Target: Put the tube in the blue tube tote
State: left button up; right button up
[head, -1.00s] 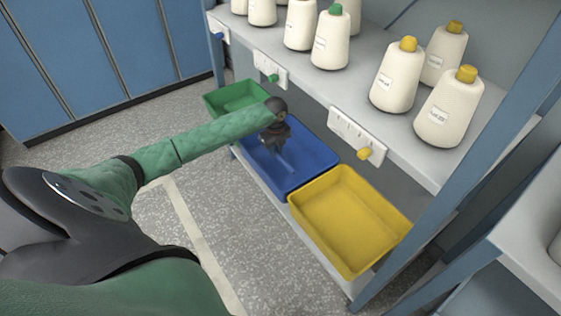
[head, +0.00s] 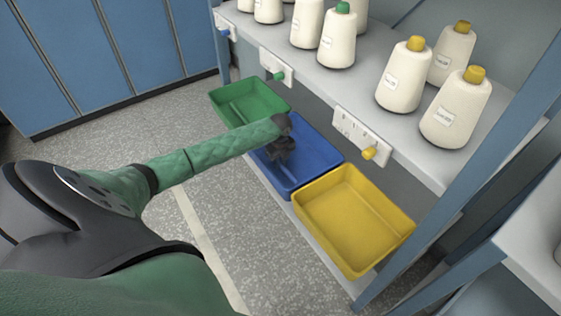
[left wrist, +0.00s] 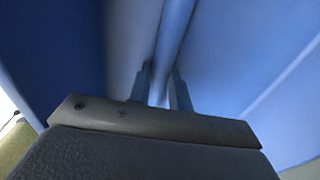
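The blue tube tote (head: 325,168) is the middle of three totes on the low shelf. My left gripper (head: 279,157) reaches down into it, pointing at its floor. A blue tube (head: 290,172) shows beyond the fingertips, inside the tote's outline. In the left wrist view the tube (left wrist: 176,35) runs between the two fingers (left wrist: 162,90), which seem to press on both its sides. I cannot tell whether the tube rests on the tote's floor. My right gripper is not in view.
A green tote (head: 279,98) with a green tube (head: 238,112) stands to the left, a yellow empty tote (head: 318,233) to the right. The shelf above (head: 385,118) holds several cream bobbins (head: 400,80). A blue post (head: 450,190) stands at right. The floor in front is clear.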

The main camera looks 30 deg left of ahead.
pick_arm(q)
jog(key=o, duration=0.4)
jog(key=shift+r, duration=0.1)
notch_tip(320, 180, up, 12)
dwell(0.5)
jog(key=shift+w, duration=0.1)
